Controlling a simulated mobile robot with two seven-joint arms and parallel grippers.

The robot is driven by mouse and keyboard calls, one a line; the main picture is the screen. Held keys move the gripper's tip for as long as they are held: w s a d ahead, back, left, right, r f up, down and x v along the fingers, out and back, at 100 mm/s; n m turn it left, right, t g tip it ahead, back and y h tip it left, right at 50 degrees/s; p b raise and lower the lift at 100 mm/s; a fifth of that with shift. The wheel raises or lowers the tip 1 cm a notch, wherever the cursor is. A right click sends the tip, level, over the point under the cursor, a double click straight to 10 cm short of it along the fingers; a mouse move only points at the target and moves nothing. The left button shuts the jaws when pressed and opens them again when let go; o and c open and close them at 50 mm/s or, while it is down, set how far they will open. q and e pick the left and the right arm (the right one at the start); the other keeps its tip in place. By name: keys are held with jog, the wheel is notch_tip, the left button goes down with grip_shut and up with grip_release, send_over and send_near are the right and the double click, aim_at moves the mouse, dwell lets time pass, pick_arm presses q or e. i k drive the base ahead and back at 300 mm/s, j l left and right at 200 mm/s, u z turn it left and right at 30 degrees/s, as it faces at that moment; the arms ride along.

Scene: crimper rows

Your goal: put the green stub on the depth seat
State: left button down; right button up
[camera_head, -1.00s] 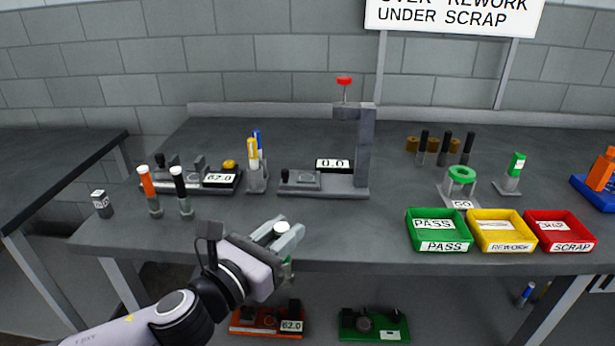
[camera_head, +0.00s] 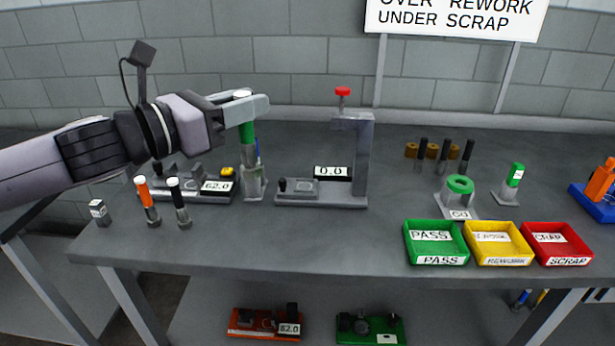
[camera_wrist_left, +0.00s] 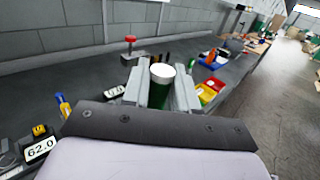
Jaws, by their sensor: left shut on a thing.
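My left gripper (camera_head: 245,106) is shut on the green stub (camera_head: 247,132), which has a white top and is held upright above the bench. In the head view the stub overlaps the pen holder behind or below it; I cannot tell the gap. In the left wrist view the green stub (camera_wrist_left: 158,92) sits between both fingers. The depth seat appears to be on the grey gauge base (camera_head: 320,199) with the 0.0 display (camera_head: 332,172), right of the gripper. Its seat area (camera_head: 303,187) looks empty. My right gripper is not in view.
The gauge's tall post (camera_head: 364,160) and red knob (camera_head: 343,91) rise right of the seat. A grey holder (camera_head: 254,186) stands left of it, beside the 62.0 gauge (camera_head: 217,187). Orange (camera_head: 146,195) and white-topped stubs stand in front. Green, yellow and red trays (camera_head: 436,258) lie right.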

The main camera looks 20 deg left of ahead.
aim_at(305, 186)
jog(key=i, duration=0.9)
